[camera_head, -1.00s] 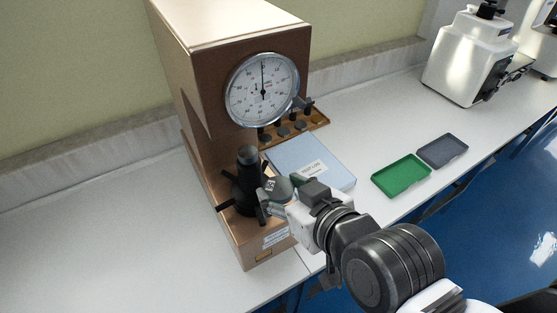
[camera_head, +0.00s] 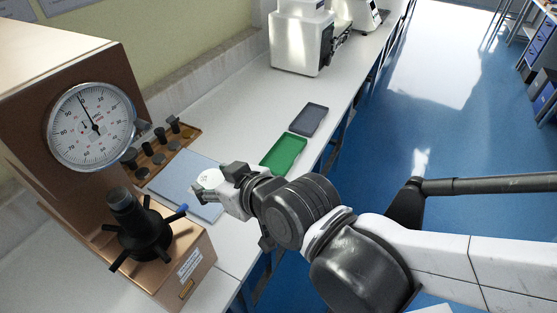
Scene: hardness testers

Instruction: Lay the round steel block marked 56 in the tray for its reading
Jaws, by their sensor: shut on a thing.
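My gripper (camera_head: 203,193) is shut on a round steel block (camera_head: 208,178), whose bright flat top faces up. It appears above the blue test log book, and I cannot read the block's marking. The green tray (camera_head: 276,163) lies beyond and right of my gripper, apart from it, and its visible floor is empty. A dark grey tray (camera_head: 309,119) lies just behind the green one, also empty. The task does not say which tray it means.
The brown hardness tester (camera_head: 165,272) with its dial (camera_head: 91,126) and black spindle handles stands at left. Small dark parts sit in a wooden rack (camera_head: 189,133) beside it. The blue log book (camera_head: 167,184) lies by the rack. White bench stretches behind, with a white machine (camera_head: 298,45) farther back.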

